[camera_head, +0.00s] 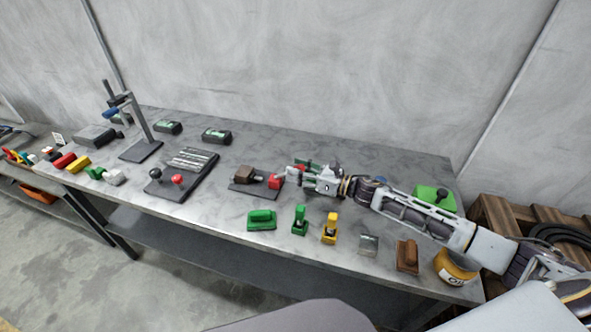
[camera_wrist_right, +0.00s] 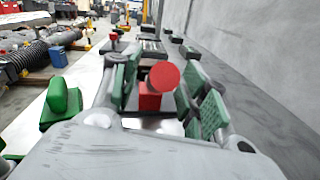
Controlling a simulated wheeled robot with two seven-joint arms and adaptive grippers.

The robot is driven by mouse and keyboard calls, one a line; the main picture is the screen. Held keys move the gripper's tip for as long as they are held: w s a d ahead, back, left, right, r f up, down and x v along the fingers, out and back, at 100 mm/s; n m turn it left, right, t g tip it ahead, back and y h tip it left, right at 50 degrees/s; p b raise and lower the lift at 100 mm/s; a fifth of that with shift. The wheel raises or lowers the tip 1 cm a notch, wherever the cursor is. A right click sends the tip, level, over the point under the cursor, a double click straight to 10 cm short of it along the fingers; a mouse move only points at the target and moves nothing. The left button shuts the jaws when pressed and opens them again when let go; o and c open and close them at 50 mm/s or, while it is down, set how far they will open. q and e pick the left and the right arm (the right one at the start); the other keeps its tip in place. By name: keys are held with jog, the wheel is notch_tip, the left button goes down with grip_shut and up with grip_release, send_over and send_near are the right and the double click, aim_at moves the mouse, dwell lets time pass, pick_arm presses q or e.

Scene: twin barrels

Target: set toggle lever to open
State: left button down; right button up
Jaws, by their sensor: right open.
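A small device (camera_head: 243,189) with a dark base, a brown block and a red part (camera_head: 275,181) sits on the table; the red part looks like the toggle lever, though I cannot be sure. My right gripper (camera_head: 297,174) is open just to its right, fingers pointing left. In the right wrist view, a round red knob (camera_wrist_right: 165,74) and a red block (camera_wrist_right: 149,100) show between the open green-padded fingers (camera_wrist_right: 163,82). I cannot tell whether the fingers touch them. My left gripper is not in view.
Left of the device is a dark plate (camera_head: 190,181) with a black and a red knob. Green (camera_head: 262,220) and yellow (camera_head: 330,229) pieces line the front edge. A grey wall closes the back.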

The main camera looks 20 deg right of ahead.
jog(key=shift+w+a, duration=0.25)
jog(key=shift+a, duration=0.1)
jog(key=shift+c, duration=0.2)
grip_shut()
